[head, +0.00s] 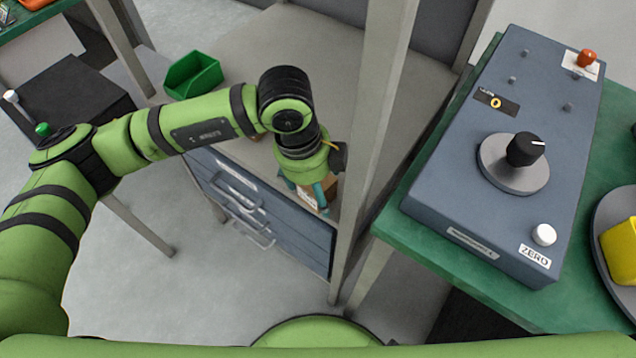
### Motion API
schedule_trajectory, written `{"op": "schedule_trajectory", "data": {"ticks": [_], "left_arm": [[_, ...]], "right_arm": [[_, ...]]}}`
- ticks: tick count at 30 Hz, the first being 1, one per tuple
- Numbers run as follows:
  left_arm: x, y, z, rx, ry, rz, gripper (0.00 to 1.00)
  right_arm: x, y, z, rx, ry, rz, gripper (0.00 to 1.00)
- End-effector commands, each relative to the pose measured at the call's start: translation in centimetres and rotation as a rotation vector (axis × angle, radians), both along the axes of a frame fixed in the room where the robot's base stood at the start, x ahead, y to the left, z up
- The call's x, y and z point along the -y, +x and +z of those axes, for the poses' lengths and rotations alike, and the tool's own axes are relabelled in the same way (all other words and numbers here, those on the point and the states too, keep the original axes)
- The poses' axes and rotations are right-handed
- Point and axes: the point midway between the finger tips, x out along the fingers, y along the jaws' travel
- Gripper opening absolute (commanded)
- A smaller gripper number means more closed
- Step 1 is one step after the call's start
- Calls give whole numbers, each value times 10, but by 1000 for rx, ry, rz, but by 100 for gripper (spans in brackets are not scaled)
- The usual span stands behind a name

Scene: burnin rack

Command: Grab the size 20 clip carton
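A small brown carton (305,197) with a white label stands near the front edge of the grey shelf top above the drawers. Its label is too small to read, so I cannot tell its size. My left gripper (307,196) points down at it from above. Its teal fingertips are on either side of the carton, and the gripper body hides the carton's upper part. I cannot tell whether the fingers touch it. My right gripper is not in view.
A grey upright post (376,120) stands just right of the carton. A green bin (193,75) is at the back left of the shelf top (300,45). A blue-grey control box (480,215) with a black knob sits on the green bench (440,258) at right.

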Motion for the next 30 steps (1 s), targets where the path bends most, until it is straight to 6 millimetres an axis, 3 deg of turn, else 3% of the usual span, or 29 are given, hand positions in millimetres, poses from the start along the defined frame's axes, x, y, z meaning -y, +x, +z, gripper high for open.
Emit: {"op": "schedule_trajectory", "data": {"ticks": [9,15,30], "left_arm": [[1,0,-8,1,1,0,84],[1,0,-8,1,1,0,4],[2,0,-2,-1,-1,-1,1]], "right_arm": [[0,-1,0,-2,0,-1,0],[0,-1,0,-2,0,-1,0],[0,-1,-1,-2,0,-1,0]]}}
